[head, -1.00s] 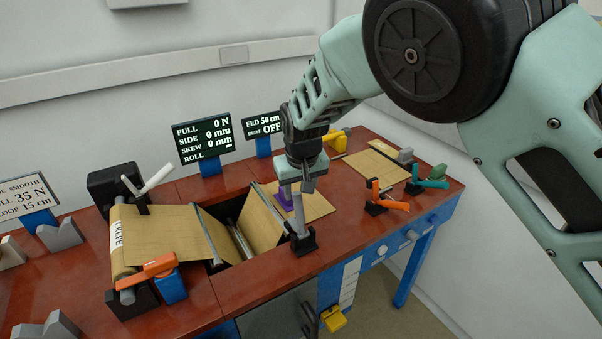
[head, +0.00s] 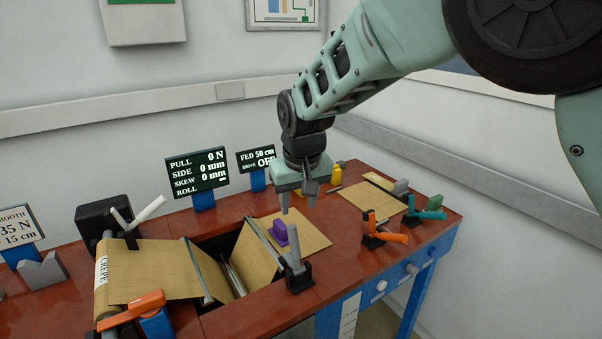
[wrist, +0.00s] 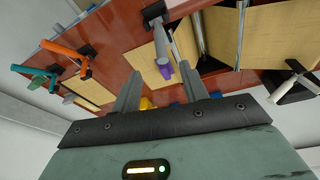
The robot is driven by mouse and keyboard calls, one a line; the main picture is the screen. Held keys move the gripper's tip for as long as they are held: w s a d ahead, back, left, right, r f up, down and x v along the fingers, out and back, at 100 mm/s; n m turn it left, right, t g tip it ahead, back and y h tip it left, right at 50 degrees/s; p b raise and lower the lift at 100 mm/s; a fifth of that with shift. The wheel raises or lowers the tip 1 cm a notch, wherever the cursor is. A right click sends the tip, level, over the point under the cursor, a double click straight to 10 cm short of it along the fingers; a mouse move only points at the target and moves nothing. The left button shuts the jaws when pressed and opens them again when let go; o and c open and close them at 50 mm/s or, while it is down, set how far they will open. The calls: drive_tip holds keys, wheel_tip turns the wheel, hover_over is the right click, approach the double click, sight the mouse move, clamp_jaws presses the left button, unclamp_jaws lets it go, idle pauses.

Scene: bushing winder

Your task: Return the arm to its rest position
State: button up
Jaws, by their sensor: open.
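My gripper (head: 297,205) hangs above the bench in the head view, fingers pointing down. It is open and empty. Its two fingers also show in the wrist view (wrist: 163,90), apart from each other with nothing held between them. My arm reaches in from the upper right, bent down at the wrist. Below the fingers, a purple block (head: 280,232) stands on the tan sheet (head: 308,235) and is apart from the gripper. The purple block also shows in the wrist view (wrist: 165,70).
The red-brown bench (head: 340,240) carries a tan crepe roll (head: 108,280), an open slot and a grey lever (head: 296,262) near the gripper. Orange (head: 385,232) and teal (head: 428,214) handles stand to the right. Two displays (head: 197,170) stand behind. The air above the bench is free.

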drive_tip(key=s+d+f+n+g+b, duration=0.1)
drive_tip(key=s+d, duration=0.4)
drive_tip(key=s, duration=0.5)
drive_tip(key=s+d+f+n+b, duration=0.1)
drive_tip(key=s+d, duration=0.5)
drive_tip(key=s, duration=0.5)
drive_tip(key=s+d+n+g+b, duration=0.1)
drive_tip(key=s+d, duration=0.4)
drive_tip(key=s, duration=0.6)
drive_tip(key=shift+d+f+g, duration=0.3)
drive_tip(key=shift+f, duration=0.1)
